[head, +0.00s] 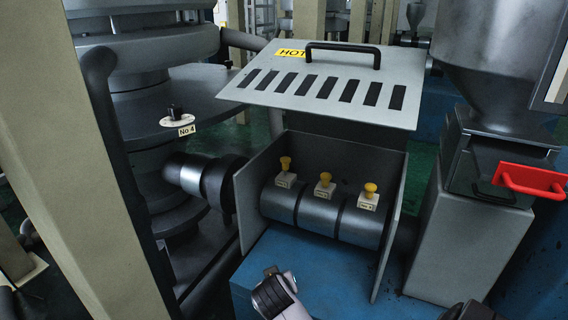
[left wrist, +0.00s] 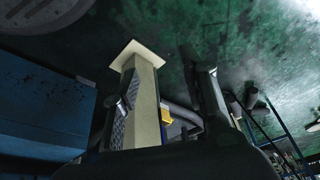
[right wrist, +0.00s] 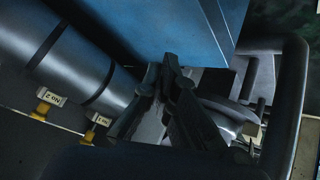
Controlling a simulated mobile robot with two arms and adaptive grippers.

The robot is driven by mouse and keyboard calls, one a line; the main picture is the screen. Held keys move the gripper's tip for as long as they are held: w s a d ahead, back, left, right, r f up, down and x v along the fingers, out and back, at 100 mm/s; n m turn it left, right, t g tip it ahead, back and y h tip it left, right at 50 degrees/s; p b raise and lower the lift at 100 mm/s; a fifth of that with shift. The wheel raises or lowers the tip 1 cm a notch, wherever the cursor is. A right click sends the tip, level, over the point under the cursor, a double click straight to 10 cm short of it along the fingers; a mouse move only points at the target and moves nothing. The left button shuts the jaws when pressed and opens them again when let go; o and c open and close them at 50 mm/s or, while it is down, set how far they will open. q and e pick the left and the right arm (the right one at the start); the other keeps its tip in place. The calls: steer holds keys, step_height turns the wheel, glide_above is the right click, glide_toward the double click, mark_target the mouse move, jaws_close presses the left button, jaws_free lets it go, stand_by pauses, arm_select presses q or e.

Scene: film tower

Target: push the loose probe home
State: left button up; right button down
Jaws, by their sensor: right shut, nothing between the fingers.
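Three yellow-knobbed probes stand in a row on a grey barrel (head: 310,212) inside an opened box: left (head: 285,163), middle (head: 325,178) and right (head: 370,188). Each has a white label at its foot. I cannot tell clearly which one sits higher. In the right wrist view, labels No 2 (right wrist: 50,97) and No 1 (right wrist: 100,119) show upside down, with their knobs. My right gripper (right wrist: 163,75) is shut and empty, to the right of the barrel in that view, apart from the probes. My left gripper (left wrist: 168,85) is open and empty over the floor.
The vented HOT lid (head: 320,85) stands raised above the box. Side panels (head: 392,235) flank the barrel. A blue base (head: 330,275) lies in front. A hopper (head: 490,60) and red handle (head: 532,181) are at the right. A beige post (left wrist: 143,105) stands before my left gripper.

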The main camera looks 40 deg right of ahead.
arm_select(q)
steer(key=shift+s+r, duration=0.15)
steer(key=shift+r, duration=0.35)
arm_select(e)
steer(key=w+d+r+m+h, duration=0.4)
steer(key=w+d+r, duration=0.3)
steer(key=w+r, duration=0.3)
steer(key=w+d+r+m+h, duration=0.3)
steer(key=w+d+r+m, duration=0.2)
steer(key=w+r, duration=0.5)
step_height(320, 180, up, 6)
steer(key=shift+w+d+r+h, duration=0.2)
steer(key=shift+d+h, duration=0.2)
steer(key=shift+d, duration=0.6)
